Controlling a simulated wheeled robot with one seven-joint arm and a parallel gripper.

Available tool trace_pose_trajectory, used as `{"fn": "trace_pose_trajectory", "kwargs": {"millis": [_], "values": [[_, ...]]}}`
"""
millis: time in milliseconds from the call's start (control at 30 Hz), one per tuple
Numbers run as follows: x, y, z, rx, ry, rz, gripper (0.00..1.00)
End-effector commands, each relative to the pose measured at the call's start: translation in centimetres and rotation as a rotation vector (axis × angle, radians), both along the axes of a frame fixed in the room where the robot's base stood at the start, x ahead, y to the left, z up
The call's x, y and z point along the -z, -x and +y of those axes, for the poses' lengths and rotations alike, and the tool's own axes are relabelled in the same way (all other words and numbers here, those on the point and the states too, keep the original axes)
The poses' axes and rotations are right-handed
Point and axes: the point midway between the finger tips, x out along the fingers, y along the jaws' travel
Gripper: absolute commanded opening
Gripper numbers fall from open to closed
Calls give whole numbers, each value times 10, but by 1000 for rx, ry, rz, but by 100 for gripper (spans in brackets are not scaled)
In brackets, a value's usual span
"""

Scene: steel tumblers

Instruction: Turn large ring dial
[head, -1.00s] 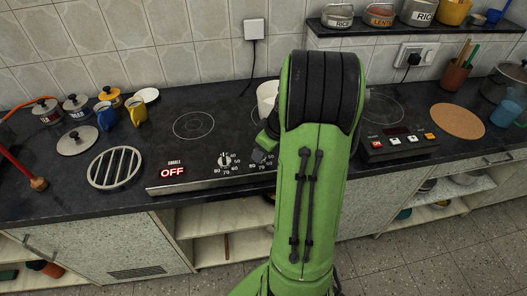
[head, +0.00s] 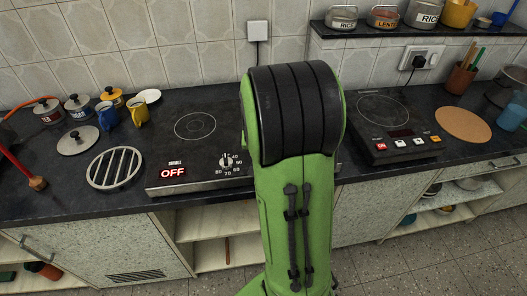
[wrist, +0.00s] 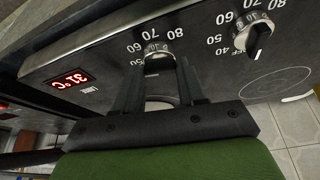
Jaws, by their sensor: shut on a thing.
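The large ring dial (wrist: 158,54) is a round knob with temperature numbers around it on the steel front panel of the hob, seen upside down in the wrist view. My gripper (wrist: 160,66) is shut on this dial, one dark finger on each side. A red display (wrist: 70,80) marked LARGE beside it reads 31 °C. In the head view my arm hides the gripper and the large dial. The small ring dial (head: 226,162) shows left of my arm, with the red SMALL display (head: 173,173) reading OFF. It also shows in the wrist view (wrist: 258,40).
Left of the hob lie a round metal grate (head: 115,168), a lid (head: 77,141) and blue and yellow mugs (head: 138,111). To the right are a second cooker (head: 392,130) and a cork mat (head: 462,124). Open shelves lie below the counter.

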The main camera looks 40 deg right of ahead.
Motion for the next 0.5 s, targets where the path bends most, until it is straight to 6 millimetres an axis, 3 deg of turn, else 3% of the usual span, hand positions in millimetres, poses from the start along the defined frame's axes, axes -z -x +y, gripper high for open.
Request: {"fn": "trace_pose_trajectory", "kwargs": {"millis": [500], "values": [[0,-6,3,487,-1,0,10]]}}
